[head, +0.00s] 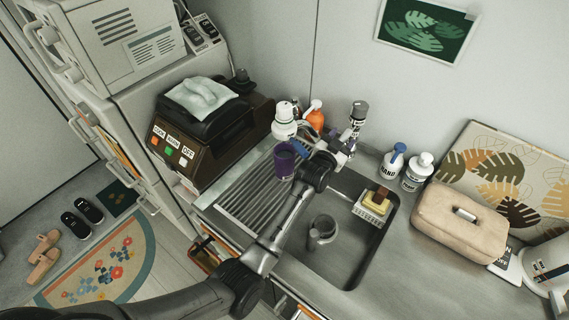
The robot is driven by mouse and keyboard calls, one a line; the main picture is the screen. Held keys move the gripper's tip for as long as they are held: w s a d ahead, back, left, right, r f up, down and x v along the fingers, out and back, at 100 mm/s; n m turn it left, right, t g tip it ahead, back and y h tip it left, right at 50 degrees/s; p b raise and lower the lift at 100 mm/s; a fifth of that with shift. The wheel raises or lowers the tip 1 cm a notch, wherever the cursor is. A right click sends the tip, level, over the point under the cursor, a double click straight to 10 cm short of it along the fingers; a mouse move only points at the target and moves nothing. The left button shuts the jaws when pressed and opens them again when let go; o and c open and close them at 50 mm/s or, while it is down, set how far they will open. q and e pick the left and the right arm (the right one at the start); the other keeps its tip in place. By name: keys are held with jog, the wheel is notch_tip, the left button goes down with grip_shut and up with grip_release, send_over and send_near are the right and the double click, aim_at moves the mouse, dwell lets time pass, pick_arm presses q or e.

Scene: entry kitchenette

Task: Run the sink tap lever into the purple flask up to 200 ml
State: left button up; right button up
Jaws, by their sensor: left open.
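The purple flask (284,163) stands upright on the ribbed drainboard, left of the sink bowl. Its level marks and contents are too small to read. My left arm reaches up from the bottom left across the drainboard and sink edge. My left gripper (342,151) is open at the back edge of the sink, right of the flask and apart from it. The tap is near the gripper and partly hidden by it and the arm; I cannot make out its lever or whether the gripper touches it. My right gripper is out of view.
A grey mug (322,231) sits in the sink (345,262), with a sponge in a holder (373,207) at its right side. Bottles, including an orange one (314,114), stand behind.

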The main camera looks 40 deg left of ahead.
pick_arm(q)
jog(key=s+p, duration=0.5)
jog(key=s, duration=0.1)
jog(key=shift+s+p, duration=0.2)
jog(key=shift+p, duration=0.1)
dwell(0.3)
jog(key=s+b, duration=0.1)
jog(key=s, duration=1.3)
jog(key=shift+d+f, duration=0.1)
jog(key=shift+f, duration=0.05)
